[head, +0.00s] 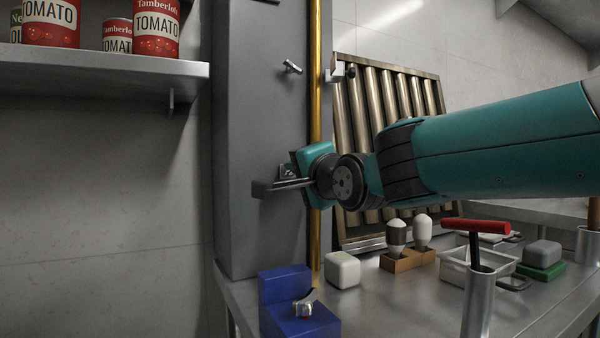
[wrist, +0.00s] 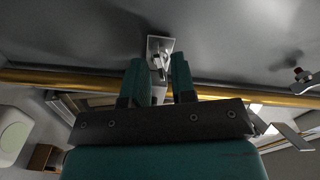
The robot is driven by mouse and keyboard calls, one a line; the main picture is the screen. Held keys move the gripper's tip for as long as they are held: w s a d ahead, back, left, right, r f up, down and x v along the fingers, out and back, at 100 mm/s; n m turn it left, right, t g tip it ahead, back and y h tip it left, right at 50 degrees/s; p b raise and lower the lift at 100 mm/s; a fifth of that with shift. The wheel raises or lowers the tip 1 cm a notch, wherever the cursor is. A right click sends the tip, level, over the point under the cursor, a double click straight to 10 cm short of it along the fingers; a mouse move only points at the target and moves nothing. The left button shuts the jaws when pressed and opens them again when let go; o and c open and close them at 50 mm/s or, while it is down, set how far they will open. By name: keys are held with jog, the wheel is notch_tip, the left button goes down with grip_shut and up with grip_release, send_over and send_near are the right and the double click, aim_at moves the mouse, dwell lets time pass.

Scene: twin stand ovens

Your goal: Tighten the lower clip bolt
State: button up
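The lower clip bolt (wrist: 158,62) stands out from a small bright metal plate on the grey column. In the wrist view it lies between the tips of my gripper's fingers (wrist: 158,72), with a gap visible on both sides. My gripper is open around it and does not appear to grip it. In the head view my gripper (head: 292,173) is at the column's face beside the yellow pipe (head: 315,110). The plate partly shows there, but the bolt is mostly hidden. An upper bolt (head: 292,67) with a cross handle sits higher on the column.
A blue stepped block (head: 285,290) with a winged bolt (head: 304,308) stands on the counter below. A red-handled tool (head: 476,227) stands in a metal holder. Shakers, a white block and a tray are at right. A shelf with cans is at upper left.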

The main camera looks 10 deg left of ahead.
jog(key=shift+o, duration=0.8)
jog(key=shift+d, duration=0.1)
jog(key=v, duration=1.7)
jog(key=shift+p, duration=0.3)
jog(key=shift+s+d, duration=0.1)
